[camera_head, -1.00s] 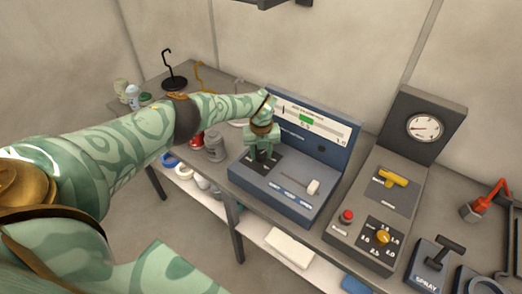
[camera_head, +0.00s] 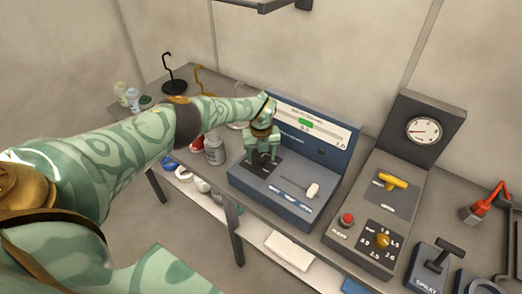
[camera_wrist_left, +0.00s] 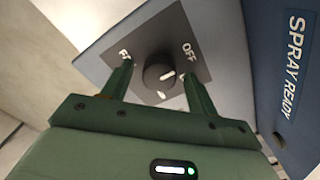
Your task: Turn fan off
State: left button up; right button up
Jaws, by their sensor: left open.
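The blue console (camera_head: 285,200) stands on the grey bench with a tall display panel at its back. In the left wrist view a round black knob (camera_wrist_left: 157,72) sits on a dark plate (camera_wrist_left: 150,35) on its sloping face. "OFF" is printed to the upper right of the knob; a label at the upper left is partly hidden by a finger. A white mark shows on the knob's right side. My left gripper (camera_head: 262,156) is over this plate, pointing down. In the left wrist view its open fingers (camera_wrist_left: 158,78) are on either side of the knob; contact cannot be told.
A slider with a pale handle (camera_head: 312,190) is on the console, right of my gripper. A grey gauge box (camera_head: 400,150) with a yellow lever and red button stands farther right. A grey jar (camera_head: 214,150) stands left of the console. A spray lever (camera_head: 440,255) is at front right.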

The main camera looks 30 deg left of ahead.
aim_at(261, 156)
pick_arm(q)
notch_tip(261, 156, up, 7)
jog(key=p, duration=0.2)
jog(key=shift+w+f+p, duration=0.1)
jog(key=shift+p, duration=0.2)
notch_tip(261, 156, up, 10)
jog(key=shift+f, duration=0.25)
